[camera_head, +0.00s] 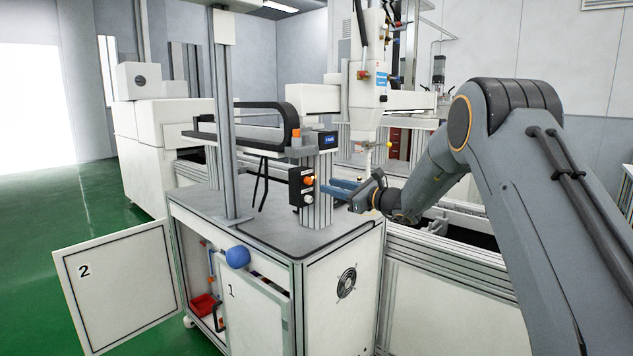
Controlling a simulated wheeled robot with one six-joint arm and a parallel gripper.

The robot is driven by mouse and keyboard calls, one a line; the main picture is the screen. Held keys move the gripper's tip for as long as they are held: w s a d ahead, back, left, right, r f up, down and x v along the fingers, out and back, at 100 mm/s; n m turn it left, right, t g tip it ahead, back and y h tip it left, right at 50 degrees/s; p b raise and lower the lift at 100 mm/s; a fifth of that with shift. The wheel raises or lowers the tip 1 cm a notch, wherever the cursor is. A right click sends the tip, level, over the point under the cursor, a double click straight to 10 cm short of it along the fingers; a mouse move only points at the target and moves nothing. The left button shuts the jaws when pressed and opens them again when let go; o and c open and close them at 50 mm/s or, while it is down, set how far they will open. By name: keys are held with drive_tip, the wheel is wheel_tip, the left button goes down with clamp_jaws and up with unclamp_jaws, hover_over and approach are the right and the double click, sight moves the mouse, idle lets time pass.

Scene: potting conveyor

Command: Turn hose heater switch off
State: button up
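A small black control box (301,187) is fixed to the metal post on the cabinet top. It carries an orange-red knob (309,180) above a pale knob (308,198). No readable label shows which of them is the hose heater switch, and their on or off setting is too small to tell. My gripper (328,190) reaches in from the right with its blue fingers pointing at the box. The fingertips are just right of the knobs, beside the post. Whether they touch anything, and how wide they are apart, cannot be made out.
The white cabinet's door marked 2 (118,285) stands open at left. A blue ball (238,257) is by the door marked 1 (252,312). A red bin (203,305) sits inside. A white dispensing head (367,80) hangs behind. Green floor (40,215) is clear at left.

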sight(310, 181)
drive_tip(key=shift+p+x, duration=0.65)
drive_tip(key=shift+x, duration=2.95)
clamp_jaws()
